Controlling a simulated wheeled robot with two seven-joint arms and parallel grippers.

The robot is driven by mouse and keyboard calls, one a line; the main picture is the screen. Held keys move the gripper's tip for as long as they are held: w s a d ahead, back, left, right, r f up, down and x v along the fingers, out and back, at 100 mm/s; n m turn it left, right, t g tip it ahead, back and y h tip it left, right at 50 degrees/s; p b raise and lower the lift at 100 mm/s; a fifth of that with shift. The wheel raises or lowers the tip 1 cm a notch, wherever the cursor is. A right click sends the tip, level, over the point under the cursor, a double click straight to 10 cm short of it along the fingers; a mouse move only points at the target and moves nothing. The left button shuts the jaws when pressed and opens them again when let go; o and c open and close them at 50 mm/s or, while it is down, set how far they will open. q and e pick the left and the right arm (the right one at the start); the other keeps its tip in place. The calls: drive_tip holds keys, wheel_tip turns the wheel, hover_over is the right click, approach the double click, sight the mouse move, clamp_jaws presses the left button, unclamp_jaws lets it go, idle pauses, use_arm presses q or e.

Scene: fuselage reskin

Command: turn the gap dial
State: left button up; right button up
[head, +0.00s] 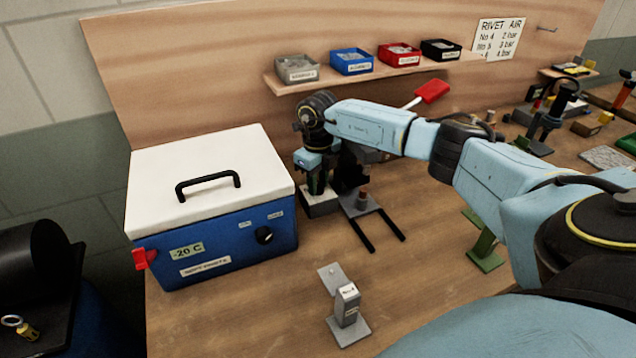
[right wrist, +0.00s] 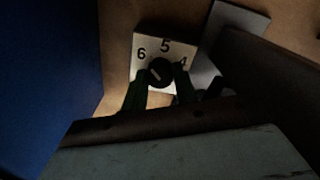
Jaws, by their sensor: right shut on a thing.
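The gap dial (right wrist: 161,72) is a round black knob on a white plate (right wrist: 150,43) marked 6, 5 and 4. A pale mark slants across the knob; I cannot tell which number it indicates. My right gripper (right wrist: 160,80) is shut on the knob, one dark finger on each side. In the head view the right gripper (head: 318,184) points down at a small pale-topped block (head: 320,207) beside the blue cool box. The gripper hides the knob there. My left gripper is not in view.
The blue cool box (head: 215,235) with a white lid stands close on the left. A grey stand with two dark rails (head: 378,230) is just right of the block. A small grey labelled stand (head: 347,305) is in front. A shelf (head: 350,79) with bins hangs behind.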

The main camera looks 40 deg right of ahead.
sight(318, 184)
drive_tip(key=shift+n, duration=1.1)
drive_tip(key=o, duration=1)
drive_tip(key=shift+c, duration=0.2)
wheel_tip(318, 184, up, 14)
drive_tip(key=shift+f, duration=0.25)
